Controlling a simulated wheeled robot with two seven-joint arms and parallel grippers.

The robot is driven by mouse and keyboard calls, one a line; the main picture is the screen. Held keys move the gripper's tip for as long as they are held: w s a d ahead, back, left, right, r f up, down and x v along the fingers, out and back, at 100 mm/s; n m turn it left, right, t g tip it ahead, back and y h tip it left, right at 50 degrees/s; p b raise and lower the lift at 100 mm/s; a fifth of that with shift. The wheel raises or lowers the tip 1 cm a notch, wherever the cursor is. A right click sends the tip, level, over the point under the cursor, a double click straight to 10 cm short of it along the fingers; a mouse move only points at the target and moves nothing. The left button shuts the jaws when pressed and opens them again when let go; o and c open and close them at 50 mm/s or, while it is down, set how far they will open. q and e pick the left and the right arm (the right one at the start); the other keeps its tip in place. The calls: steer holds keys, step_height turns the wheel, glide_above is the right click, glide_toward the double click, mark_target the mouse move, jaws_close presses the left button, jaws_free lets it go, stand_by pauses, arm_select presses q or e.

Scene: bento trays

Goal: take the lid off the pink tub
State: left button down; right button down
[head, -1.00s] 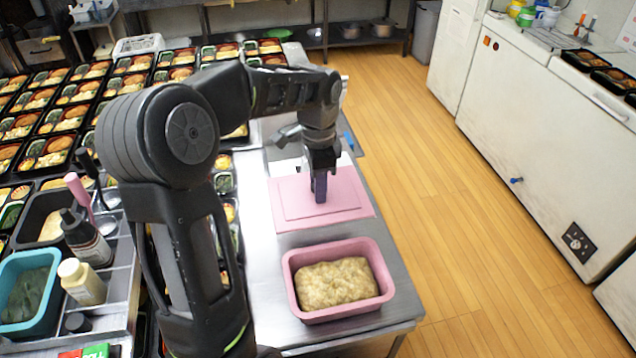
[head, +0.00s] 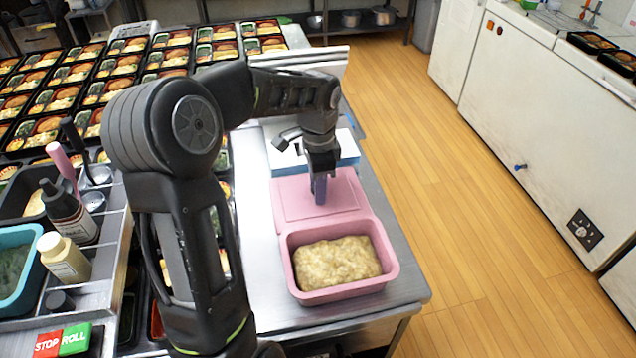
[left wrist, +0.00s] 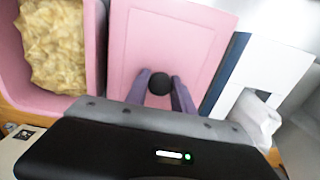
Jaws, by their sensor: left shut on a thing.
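The pink tub (head: 391,262) stands uncovered on the metal table, filled with a pale yellowish chunky food (head: 335,263). It also shows at the left of the left wrist view (left wrist: 88,50). The flat pink lid (head: 350,195) is off the tub, just behind it in the head view and beside it in the left wrist view (left wrist: 205,30). My left gripper (head: 320,190) points down over the lid. Its purple fingers (left wrist: 159,88) are shut on the lid's dark round knob (left wrist: 159,83). I cannot tell whether the lid touches the table. My right gripper is not in view.
A white and blue box (head: 345,147) stands just behind the lid. Rows of filled bento trays (head: 110,65) cover the left. A grey caddy (head: 108,270) with bottles stands at the front left. Bare metal table (head: 262,270) lies left of the tub.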

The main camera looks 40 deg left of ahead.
arm_select(q)
steer(key=shift+f, duration=0.75)
steer(key=shift+f+b, duration=0.1)
steer(key=shift+b, duration=0.2)
stand_by(0.4)
steer(key=shift+f+b, duration=0.45)
steer(key=shift+f, duration=0.3)
steer(key=shift+f, duration=0.45)
stand_by(0.4)
steer(key=c, duration=1)
jaws_free()
